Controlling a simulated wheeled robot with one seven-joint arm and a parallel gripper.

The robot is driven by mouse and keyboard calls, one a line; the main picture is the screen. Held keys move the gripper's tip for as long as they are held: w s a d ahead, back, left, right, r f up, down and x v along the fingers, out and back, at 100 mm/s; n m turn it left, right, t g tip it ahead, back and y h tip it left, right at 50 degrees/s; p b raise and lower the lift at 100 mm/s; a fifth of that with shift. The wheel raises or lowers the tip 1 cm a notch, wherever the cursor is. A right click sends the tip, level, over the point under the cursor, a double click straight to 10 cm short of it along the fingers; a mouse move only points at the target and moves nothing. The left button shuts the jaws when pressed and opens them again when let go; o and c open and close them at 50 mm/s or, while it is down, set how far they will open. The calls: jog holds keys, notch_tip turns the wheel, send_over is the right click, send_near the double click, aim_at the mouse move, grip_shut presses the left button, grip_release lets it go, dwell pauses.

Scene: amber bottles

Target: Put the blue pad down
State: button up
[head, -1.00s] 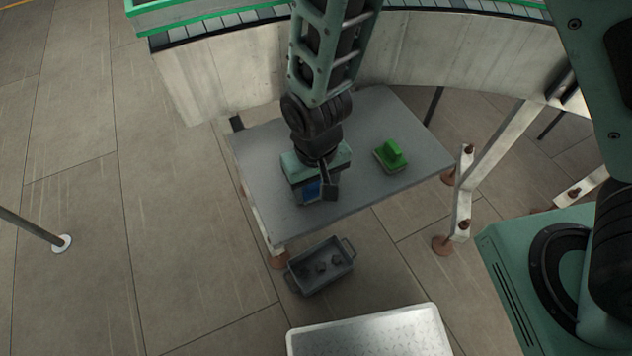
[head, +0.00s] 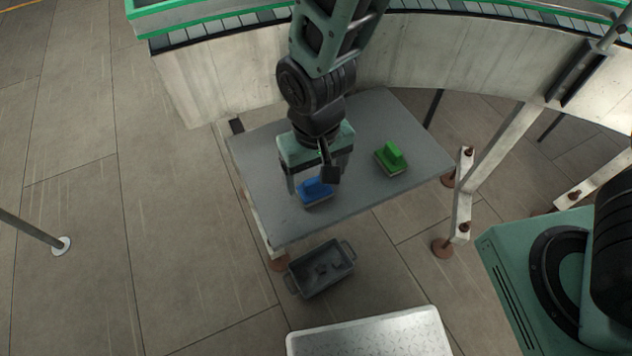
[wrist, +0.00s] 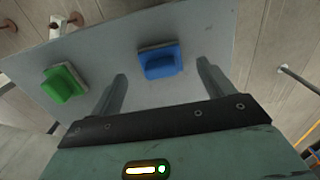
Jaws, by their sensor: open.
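The blue pad (head: 316,191) rests on the grey table near its front edge. It also shows in the wrist view (wrist: 160,62), lying flat on the table, beyond the fingertips and roughly between their lines. My gripper (head: 315,188) is open and empty just above and behind the pad. In the wrist view its two fingers (wrist: 161,70) stand wide apart, with a visible gap to the pad. The gripper hides part of the pad's back in the head view.
A green pad (head: 391,157) sits on the grey table (head: 260,165) to the right; it also shows in the wrist view (wrist: 63,83).

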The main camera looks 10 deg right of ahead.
aim_at(316, 183)
notch_tip(316, 183, up, 7)
jog(key=s+d+r+n, duration=0.4)
jog(key=s+d+r, duration=0.4)
jog(key=s, duration=0.2)
jog(key=shift+s+r+n+y, duration=0.3)
jog(key=shift+s+r, duration=0.1)
jog(key=shift+c, duration=0.3)
dwell(0.6)
